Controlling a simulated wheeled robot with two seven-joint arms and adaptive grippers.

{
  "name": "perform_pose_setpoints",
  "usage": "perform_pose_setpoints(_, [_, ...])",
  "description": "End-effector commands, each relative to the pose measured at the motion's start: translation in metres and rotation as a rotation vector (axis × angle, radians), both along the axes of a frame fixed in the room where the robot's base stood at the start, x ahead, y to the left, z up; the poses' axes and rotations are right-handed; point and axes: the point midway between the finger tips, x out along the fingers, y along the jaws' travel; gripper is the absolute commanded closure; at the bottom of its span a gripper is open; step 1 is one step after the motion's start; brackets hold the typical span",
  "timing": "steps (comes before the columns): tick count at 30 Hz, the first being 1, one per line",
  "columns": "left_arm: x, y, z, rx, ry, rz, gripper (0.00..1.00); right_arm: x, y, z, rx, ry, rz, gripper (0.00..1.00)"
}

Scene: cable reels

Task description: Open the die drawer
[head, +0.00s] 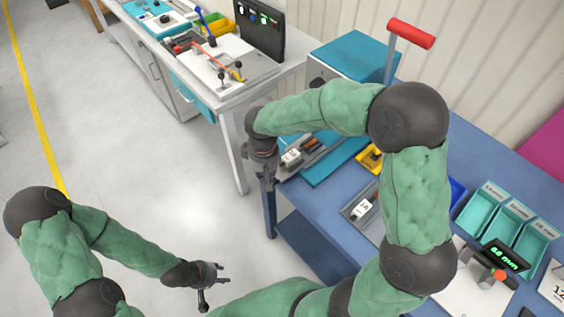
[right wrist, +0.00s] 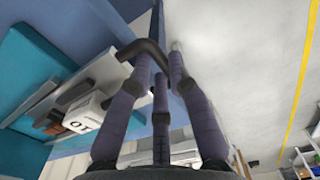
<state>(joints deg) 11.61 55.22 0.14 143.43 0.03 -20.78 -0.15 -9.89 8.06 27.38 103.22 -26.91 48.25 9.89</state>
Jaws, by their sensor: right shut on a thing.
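My right gripper (head: 269,184) is at the left edge of the blue bench, beside the teal press base. In the right wrist view its fingers (right wrist: 160,64) are closed around a dark bent handle (right wrist: 143,47). A grey drawer (head: 316,153) at the press base holds a block with a white label (head: 292,157). The drawer (right wrist: 68,96) and the labelled block (right wrist: 84,112) also show in the right wrist view. The block is visible from above, so the drawer is at least partly out. My left gripper (head: 218,278) is open and empty over the floor.
The teal press (head: 350,55) has a red-handled lever (head: 410,34). A grey tray with a labelled block (head: 362,207), teal bins (head: 505,222) and a green-lit display (head: 503,254) are on the bench. A white workbench (head: 215,85) stands behind. The floor (head: 150,130) at left is clear.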

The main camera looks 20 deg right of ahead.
Motion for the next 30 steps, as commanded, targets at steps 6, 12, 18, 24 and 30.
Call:
perform_pose_setpoints(6, [0.0, 0.0, 0.002, 0.0, 0.0, 0.0, 0.6, -0.008, 0.025, 0.001, 0.001, -0.002, 0.0, 1.0])
perform_pose_setpoints(12, [0.0, 0.0, 0.001, 0.0, 0.0, 0.0, 0.6, -0.009, 0.026, 0.001, 0.001, -0.002, -0.002, 1.0])
perform_pose_setpoints(18, [0.0, 0.0, 0.001, 0.0, 0.0, 0.0, 0.6, -0.009, 0.026, 0.001, 0.0, -0.002, -0.002, 0.58])
perform_pose_setpoints(24, [0.0, 0.0, 0.001, 0.0, 0.0, 0.0, 0.6, -0.009, 0.026, 0.001, 0.0, -0.001, -0.002, 0.57])
perform_pose_setpoints(30, [0.0, 0.0, 0.001, 0.0, 0.0, 0.0, 0.6, -0.009, 0.026, 0.003, 0.001, -0.002, -0.002, 0.57])
